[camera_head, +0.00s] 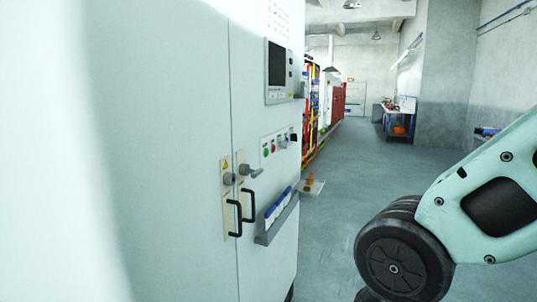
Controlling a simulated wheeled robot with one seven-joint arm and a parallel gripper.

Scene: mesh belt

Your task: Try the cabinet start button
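A tall pale cabinet (185,150) fills the left half of the view, with a seam between two doors. On its right door, a small control panel (278,147) carries a green button (266,152), a red button (273,149) and dark knobs at its right end. Which of these is the start button is not labelled legibly; the green one is on the left. My arm's pale green link and dark joint show at the lower right, well apart from the panel. My gripper is out of the frame.
A grey screen unit (279,72) sits above the panel. Black door handles (249,206) and a document holder (277,217) stick out below it. The floor (345,185) to the right is mostly open, with a blue workbench (399,120) farther back.

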